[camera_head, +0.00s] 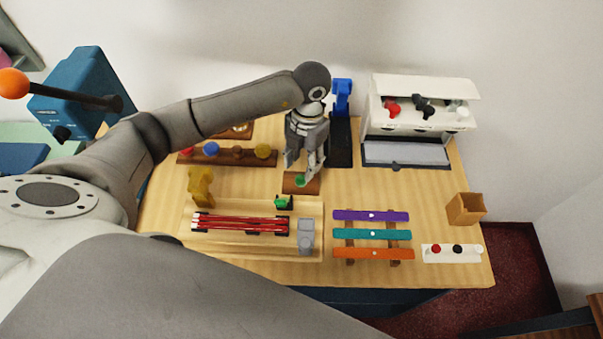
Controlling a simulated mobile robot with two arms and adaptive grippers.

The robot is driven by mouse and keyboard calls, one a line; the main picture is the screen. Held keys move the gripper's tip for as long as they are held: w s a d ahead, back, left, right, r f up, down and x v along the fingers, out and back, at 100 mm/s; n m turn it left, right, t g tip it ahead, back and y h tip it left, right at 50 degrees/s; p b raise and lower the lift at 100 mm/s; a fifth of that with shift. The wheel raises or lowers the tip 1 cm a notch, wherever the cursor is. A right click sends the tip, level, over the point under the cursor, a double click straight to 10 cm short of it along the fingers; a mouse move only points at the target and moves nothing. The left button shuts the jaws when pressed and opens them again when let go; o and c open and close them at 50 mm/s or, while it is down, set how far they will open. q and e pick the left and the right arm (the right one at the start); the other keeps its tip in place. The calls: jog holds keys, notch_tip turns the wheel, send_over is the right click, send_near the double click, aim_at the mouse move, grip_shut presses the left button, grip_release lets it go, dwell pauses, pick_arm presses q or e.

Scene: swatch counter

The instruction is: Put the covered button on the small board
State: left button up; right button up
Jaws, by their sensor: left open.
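A small brown board (288,187) lies near the middle of the table, with a green covered button (300,181) on it. My left gripper (300,168) points down just above the board, its fingers open and apart on either side of the green button. Whether a finger touches the button is too small to tell. My right gripper is not in the head view.
A long brown board (228,160) with several coloured buttons lies behind left. A wooden tray (260,250) with red rods is in front. Coloured strips (372,234), a white button strip (470,258), a wooden box (465,210) and a white cabinet (420,88) stand right.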

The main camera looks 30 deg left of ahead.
pick_arm(q)
notch_tip(320, 180, up, 7)
jog(key=b, duration=0.1)
jog(key=shift+w+b, duration=0.3)
jog(key=shift+w, duration=0.05)
